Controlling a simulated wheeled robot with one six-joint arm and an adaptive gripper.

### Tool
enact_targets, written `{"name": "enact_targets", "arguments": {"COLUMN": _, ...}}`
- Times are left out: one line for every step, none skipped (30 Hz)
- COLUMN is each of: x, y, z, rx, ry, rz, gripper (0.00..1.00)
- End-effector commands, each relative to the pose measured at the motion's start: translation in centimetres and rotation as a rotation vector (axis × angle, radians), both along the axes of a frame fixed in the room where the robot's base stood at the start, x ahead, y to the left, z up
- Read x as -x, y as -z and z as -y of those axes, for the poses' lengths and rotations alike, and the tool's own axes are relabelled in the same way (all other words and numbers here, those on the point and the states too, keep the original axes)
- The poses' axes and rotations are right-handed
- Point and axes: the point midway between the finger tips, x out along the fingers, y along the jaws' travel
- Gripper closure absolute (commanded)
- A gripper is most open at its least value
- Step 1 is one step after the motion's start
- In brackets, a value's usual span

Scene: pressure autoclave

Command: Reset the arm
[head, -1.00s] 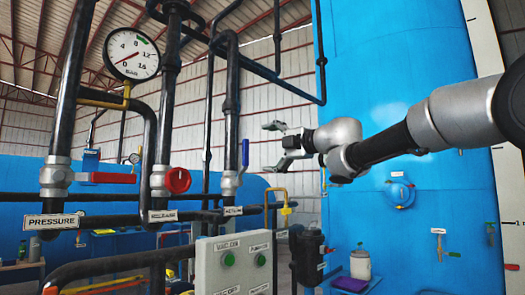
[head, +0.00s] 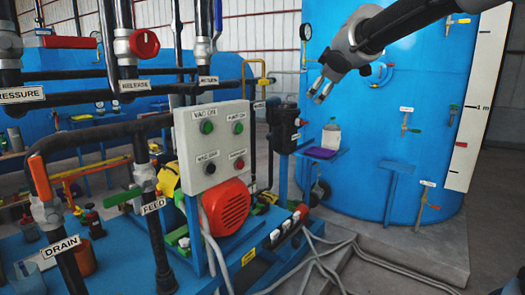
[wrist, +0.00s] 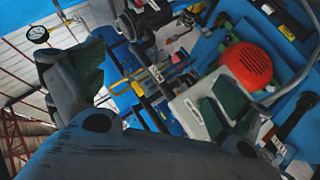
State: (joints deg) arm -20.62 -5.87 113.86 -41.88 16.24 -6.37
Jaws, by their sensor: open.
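My gripper (head: 320,89) is at the upper right of the head view, in front of the tall blue tank (head: 350,150). Its two fingers point down and to the left, apart, with nothing between them. My grey and black arm reaches in from the top right. In the wrist view the fingers of my gripper (wrist: 150,95) are spread wide, with dark pads and open space between them. The grey control box (head: 218,150) with green and red buttons stands to the left of my gripper and lower, apart from it. It shows tilted in the wrist view behind the right finger.
Black pipes labelled DRAIN (head: 62,246) and FEED (head: 153,206) stand at the lower left. A red valve handle (head: 144,43) is at the upper left. A red motor cover (head: 225,208) sits below the box. Grey hoses (head: 320,258) lie on the floor at the right.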

Motion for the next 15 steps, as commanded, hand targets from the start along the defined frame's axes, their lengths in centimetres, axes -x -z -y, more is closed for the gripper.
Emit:
{"name": "enact_targets", "arguments": {"x": 2.2, "y": 2.2, "z": 2.8, "rx": -0.033, "ry": 0.089, "rz": -0.080, "gripper": 0.00}}
{"name": "enact_targets", "arguments": {"x": 3.7, "y": 3.6, "z": 4.4, "rx": -0.056, "ry": 0.145, "rz": -0.129, "gripper": 0.00}}
{"name": "enact_targets", "arguments": {"x": 5.8, "y": 5.4, "z": 6.4, "rx": -0.084, "ry": 0.213, "rz": -0.194, "gripper": 0.00}}
{"name": "enact_targets", "arguments": {"x": 7.5, "y": 6.9, "z": 7.7, "rx": -0.106, "ry": 0.264, "rz": -0.246, "gripper": 0.00}}
{"name": "enact_targets", "arguments": {"x": 9.3, "y": 8.2, "z": 9.0, "rx": -0.129, "ry": 0.314, "rz": -0.293, "gripper": 0.00}}
{"name": "enact_targets", "arguments": {"x": 11.8, "y": 9.9, "z": 10.5, "rx": -0.159, "ry": 0.378, "rz": -0.358, "gripper": 0.00}}
{"name": "enact_targets", "arguments": {"x": 13.8, "y": 11.1, "z": 11.6, "rx": -0.182, "ry": 0.424, "rz": -0.405, "gripper": 0.00}}
{"name": "enact_targets", "arguments": {"x": 15.9, "y": 12.3, "z": 12.5, "rx": -0.205, "ry": 0.469, "rz": -0.453, "gripper": 0.00}}
{"name": "enact_targets", "arguments": {"x": 18.7, "y": 13.9, "z": 13.6, "rx": -0.240, "ry": 0.527, "rz": -0.513, "gripper": 0.00}}
{"name": "enact_targets", "arguments": {"x": 20.9, "y": 15.0, "z": 14.3, "rx": -0.266, "ry": 0.570, "rz": -0.559, "gripper": 0.00}}
{"name": "enact_targets", "arguments": {"x": 23.1, "y": 16.1, "z": 14.8, "rx": -0.291, "ry": 0.609, "rz": -0.604, "gripper": 0.00}}
{"name": "enact_targets", "arguments": {"x": 26.0, "y": 17.5, "z": 15.4, "rx": -0.330, "ry": 0.658, "rz": -0.658, "gripper": 0.00}}
{"name": "enact_targets", "arguments": {"x": 28.1, "y": 18.4, "z": 15.8, "rx": -0.358, "ry": 0.693, "rz": -0.695, "gripper": 0.00}}
{"name": "enact_targets", "arguments": {"x": 30.2, "y": 19.3, "z": 16.0, "rx": -0.388, "ry": 0.723, "rz": -0.728, "gripper": 0.00}}
{"name": "enact_targets", "arguments": {"x": 32.7, "y": 20.3, "z": 16.3, "rx": -0.431, "ry": 0.759, "rz": -0.764, "gripper": 0.00}}
